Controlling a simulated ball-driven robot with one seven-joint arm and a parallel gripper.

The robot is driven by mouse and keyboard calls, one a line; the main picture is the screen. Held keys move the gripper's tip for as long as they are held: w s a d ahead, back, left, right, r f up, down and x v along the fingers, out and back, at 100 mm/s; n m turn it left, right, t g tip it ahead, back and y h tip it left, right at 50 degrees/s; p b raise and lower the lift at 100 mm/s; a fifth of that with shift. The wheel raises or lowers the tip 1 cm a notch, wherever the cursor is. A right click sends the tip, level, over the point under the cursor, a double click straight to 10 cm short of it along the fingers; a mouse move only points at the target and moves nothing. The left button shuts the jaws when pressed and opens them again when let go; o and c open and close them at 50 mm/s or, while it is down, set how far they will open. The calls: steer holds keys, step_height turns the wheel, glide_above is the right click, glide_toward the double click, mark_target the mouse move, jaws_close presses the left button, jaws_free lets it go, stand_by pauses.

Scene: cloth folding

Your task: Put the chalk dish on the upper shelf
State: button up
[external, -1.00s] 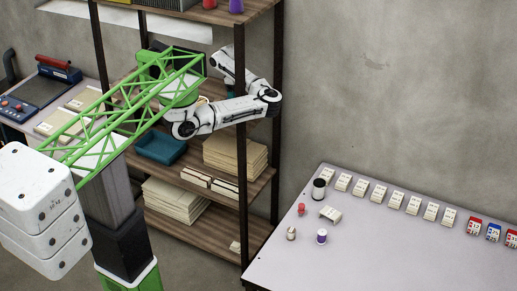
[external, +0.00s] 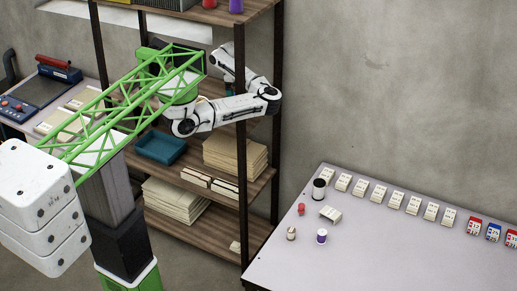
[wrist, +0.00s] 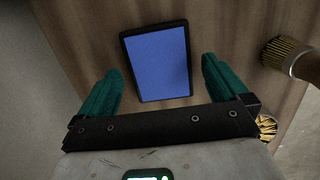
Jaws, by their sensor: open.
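No dish holding chalk can be made out for certain. In the wrist view a flat rectangular item with a dark rim and blue face (wrist: 158,66) lies on a wooden shelf board (wrist: 75,25). My gripper (wrist: 162,65) is open, with one green finger on each side of this item's near part. I see no contact between fingers and item. In the external view my gripper is mostly hidden behind the rack's front post and my arm. A teal-blue tray (external: 160,147) lies on a middle shelf, below my arm.
Two round items with golden, bristly sides or tops (wrist: 285,52) stand at the right in the wrist view. The dark rack post (external: 240,150) stands close to my arm. The upper shelf (external: 205,14) carries red and purple items. Paper stacks (external: 235,155) fill part of the middle shelf.

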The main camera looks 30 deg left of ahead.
step_height(320, 180, up, 11)
steer(key=a+p, duration=0.1)
steer(key=p, duration=0.9)
steer(key=shift+a, duration=0.35)
